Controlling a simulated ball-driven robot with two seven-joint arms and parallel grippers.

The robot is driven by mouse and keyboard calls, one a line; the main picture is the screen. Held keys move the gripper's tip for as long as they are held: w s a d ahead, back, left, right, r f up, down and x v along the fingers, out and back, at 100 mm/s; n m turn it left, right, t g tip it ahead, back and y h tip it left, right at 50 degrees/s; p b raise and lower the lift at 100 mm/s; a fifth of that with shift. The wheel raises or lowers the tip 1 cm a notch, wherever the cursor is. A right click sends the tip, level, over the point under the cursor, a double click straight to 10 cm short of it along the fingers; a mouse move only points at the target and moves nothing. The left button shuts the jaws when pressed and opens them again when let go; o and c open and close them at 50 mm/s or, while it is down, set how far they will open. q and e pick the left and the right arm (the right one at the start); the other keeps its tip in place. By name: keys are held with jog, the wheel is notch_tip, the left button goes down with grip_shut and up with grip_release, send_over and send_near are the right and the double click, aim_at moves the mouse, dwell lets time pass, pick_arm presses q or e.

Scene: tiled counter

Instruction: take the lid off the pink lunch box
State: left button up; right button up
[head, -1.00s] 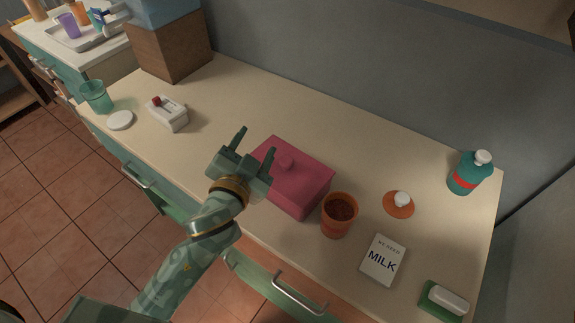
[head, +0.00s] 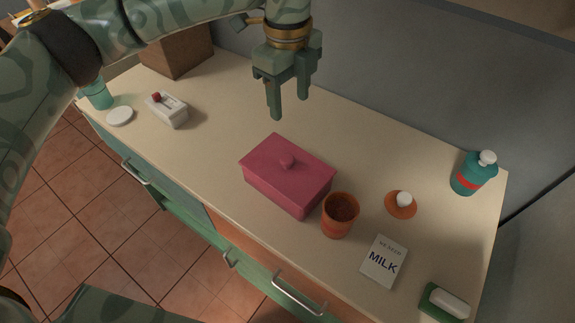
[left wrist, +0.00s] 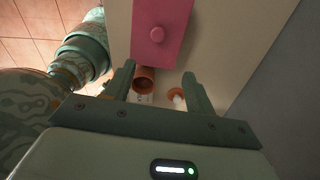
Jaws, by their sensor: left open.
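The pink lunch box (head: 285,190) stands on the counter in the middle of the head view. My right gripper is not in view.
An orange cup (head: 338,222) with dark contents stands close to the box's right side. A white box (head: 167,110) is at left.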

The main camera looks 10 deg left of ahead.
pick_arm(q)
jog(key=b, duration=0.2)
send_over(287, 158)
jog(key=f, duration=1)
jog(key=shift+w+f, duration=0.25)
jog(key=shift+f, duration=0.15)
jog(key=f, duration=0.1)
jog(key=f+b, duration=0.1)
jog(key=f, duration=0.2)
jog(key=shift+s+f+b, duration=0.25)
jog(key=shift+s+b, duration=0.05)
jog(key=shift+w+f, duration=0.1)
jog(key=shift+f, duration=0.25)
jog(key=c, duration=1.1)
